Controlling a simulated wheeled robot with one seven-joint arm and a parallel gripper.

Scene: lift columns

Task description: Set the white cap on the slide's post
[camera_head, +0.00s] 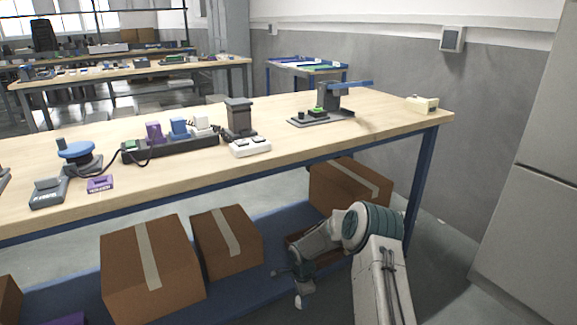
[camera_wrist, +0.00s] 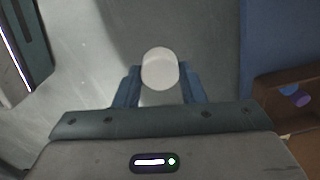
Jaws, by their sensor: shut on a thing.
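My gripper (camera_head: 298,292) hangs low in front of the workbench, below its top and beside the lower shelf. It is shut on the white cap (camera_head: 298,302), which shows as a small pale spot. In the wrist view the cap (camera_wrist: 160,67) is a round white disc between the two blue-grey fingers of my gripper (camera_wrist: 160,83). A dark upright column (camera_head: 239,117) stands on the benchtop, and a grey press-like device (camera_head: 325,103) with a blue lever stands to its right. I cannot tell which of these, if either, carries the slide's post.
The wooden benchtop (camera_head: 285,134) also holds a dark power strip (camera_head: 170,148), a white switch block (camera_head: 250,147) and a cream block (camera_head: 422,104). Cardboard boxes (camera_head: 150,265) stand on the blue lower shelf (camera_head: 245,295). An open brown box (camera_wrist: 268,88) with blue and purple things is right of my gripper.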

